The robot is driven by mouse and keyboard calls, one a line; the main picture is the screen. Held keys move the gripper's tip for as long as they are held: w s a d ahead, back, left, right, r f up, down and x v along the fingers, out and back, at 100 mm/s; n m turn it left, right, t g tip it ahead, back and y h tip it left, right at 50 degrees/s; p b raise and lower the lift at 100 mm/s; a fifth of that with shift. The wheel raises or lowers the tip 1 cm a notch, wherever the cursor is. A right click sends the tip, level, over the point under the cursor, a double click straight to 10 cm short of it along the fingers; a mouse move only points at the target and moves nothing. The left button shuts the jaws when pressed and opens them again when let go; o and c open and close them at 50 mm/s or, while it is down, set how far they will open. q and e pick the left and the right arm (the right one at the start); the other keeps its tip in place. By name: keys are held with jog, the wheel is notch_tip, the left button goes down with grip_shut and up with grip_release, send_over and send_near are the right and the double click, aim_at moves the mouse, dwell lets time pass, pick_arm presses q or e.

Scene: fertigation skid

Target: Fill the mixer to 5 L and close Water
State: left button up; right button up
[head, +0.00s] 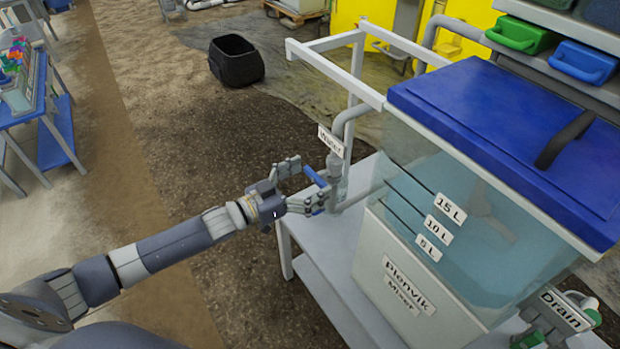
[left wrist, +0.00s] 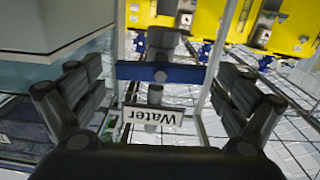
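The Mixer (head: 398,285) is a clear tank with a blue lid and 15 L, 10 L and 5 L (head: 428,248) marks. It holds pale blue liquid; I cannot read its level exactly against the marks. The Water valve's blue handle (head: 315,176) is on the grey pipe left of the tank, below the white Water label (head: 331,141). My left gripper (head: 305,184) is open at the handle. In the left wrist view, the blue handle (left wrist: 183,74) lies crosswise to the pipe, ahead of the spread fingers, with the label (left wrist: 152,117) upside down. I do not make out my right gripper.
A Drain label (head: 566,310) and green parts show at the lower right. A white frame (head: 345,45) stands behind the pipe, and a pale bench (head: 315,245) carries the tank. A black bin (head: 236,60) is on the ground. A blue table (head: 55,130) stands far left.

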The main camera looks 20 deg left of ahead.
pick_arm(q)
jog(key=c, duration=0.9)
jog(key=shift+m, duration=0.5)
jog(key=o, duration=1.1)
jog(key=shift+c, duration=0.2)
jog(key=v, duration=1.2)
